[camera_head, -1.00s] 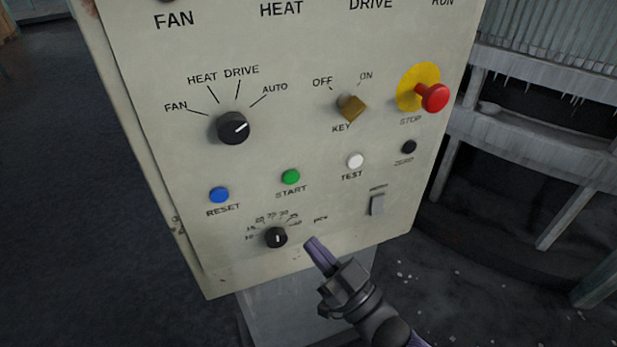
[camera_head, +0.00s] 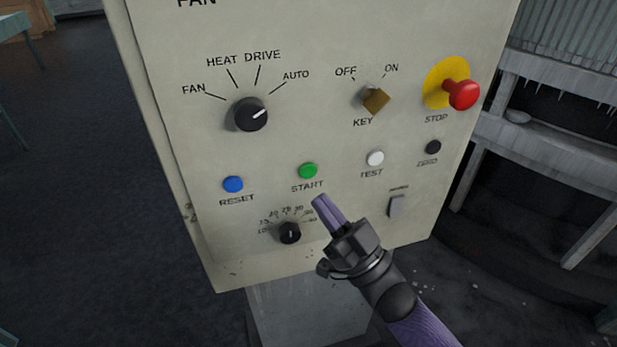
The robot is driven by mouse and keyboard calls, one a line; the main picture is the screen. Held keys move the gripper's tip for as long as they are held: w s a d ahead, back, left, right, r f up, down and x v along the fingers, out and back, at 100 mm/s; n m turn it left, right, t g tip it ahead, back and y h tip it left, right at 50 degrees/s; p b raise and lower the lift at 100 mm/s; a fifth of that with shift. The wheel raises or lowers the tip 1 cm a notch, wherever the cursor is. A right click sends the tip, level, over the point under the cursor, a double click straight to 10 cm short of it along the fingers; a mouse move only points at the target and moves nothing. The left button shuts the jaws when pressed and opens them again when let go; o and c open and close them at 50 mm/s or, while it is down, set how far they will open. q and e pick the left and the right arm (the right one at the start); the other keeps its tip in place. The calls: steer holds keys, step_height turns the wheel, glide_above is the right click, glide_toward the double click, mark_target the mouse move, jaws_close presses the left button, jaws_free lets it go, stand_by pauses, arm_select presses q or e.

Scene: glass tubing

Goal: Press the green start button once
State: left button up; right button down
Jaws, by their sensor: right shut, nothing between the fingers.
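The green start button (camera_head: 308,171) is a small round cap on the beige control panel (camera_head: 200,135), with the word START printed under it. My right gripper (camera_head: 318,202) is shut and empty. Its purple fingers point up and left at the panel, with their tips just below the START label and a little right of the button. The tips look apart from the button; how far they stand off the panel is hard to tell. My left gripper is not in the picture.
Close by are a blue RESET button (camera_head: 233,184), a white TEST button (camera_head: 375,158), a dark ZERO button (camera_head: 433,147) and a small black dial (camera_head: 289,232). Above are the mode knob (camera_head: 251,114), the brass key (camera_head: 376,101) and the red STOP button (camera_head: 462,95). A grey switch (camera_head: 396,206) sits lower right.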

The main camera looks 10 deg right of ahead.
mark_target(298, 162)
steer(key=shift+w+b, duration=0.9)
steer(key=shift+w, duration=1.2)
stand_by(0.3)
steer(key=shift+w+a, duration=0.1)
steer(key=shift+w, duration=0.35)
steer(key=shift+w+b, duration=0.35)
steer(key=shift+b, duration=0.05)
stand_by(0.4)
steer(key=shift+s+p, duration=0.55)
steer(key=shift+s, duration=0.25)
